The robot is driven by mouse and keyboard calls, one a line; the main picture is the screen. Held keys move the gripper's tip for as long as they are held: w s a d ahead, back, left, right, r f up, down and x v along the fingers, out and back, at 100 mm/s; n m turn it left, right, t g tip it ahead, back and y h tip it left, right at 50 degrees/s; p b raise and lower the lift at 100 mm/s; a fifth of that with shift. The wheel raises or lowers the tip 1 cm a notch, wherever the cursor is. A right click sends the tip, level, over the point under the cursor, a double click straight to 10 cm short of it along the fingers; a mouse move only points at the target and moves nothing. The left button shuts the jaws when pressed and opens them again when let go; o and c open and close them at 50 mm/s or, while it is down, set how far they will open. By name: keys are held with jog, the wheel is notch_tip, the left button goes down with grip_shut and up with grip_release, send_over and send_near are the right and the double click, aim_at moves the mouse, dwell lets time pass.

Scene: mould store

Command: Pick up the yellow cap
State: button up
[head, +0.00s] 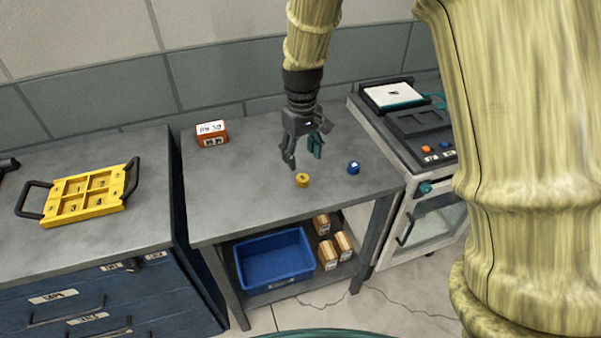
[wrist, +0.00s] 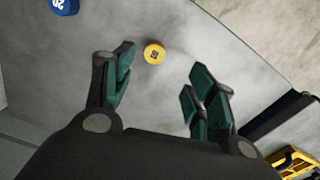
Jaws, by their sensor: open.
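The yellow cap (head: 302,180) is a small round piece on the grey table, near its front edge. In the wrist view the yellow cap (wrist: 154,53) lies ahead of the fingers, nearer the left finger, with a dark mark on its top. My gripper (head: 304,160) is open and empty above the table, just behind and above the cap in the head view. Its teal-padded fingers show apart in the wrist view (wrist: 158,90). Nothing is between them, and I see no contact with the cap.
A blue cap (head: 353,167) stands right of the yellow one; it also shows in the wrist view (wrist: 64,5). An orange-and-white block (head: 211,134) sits at the back left. A blue bin (head: 273,262) is on the shelf below. A yellow tray (head: 85,195) lies on the left cabinet.

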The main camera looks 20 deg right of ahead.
send_over(303, 178)
jog(key=f, duration=0.4)
jog(key=shift+s+d+p, duration=0.1)
jog(key=shift+s+p, duration=0.2)
jog(key=shift+f, duration=0.45)
jog(key=shift+w+f+p, duration=0.15)
jog(key=shift+f+p, duration=0.25)
jog(key=shift+f, duration=0.3)
jog(key=shift+w+f+p, duration=0.15)
jog(key=shift+f+p, duration=0.2)
jog(key=shift+f, duration=1.5)
jog(key=shift+c, duration=0.4)
jog(key=c, duration=0.8)
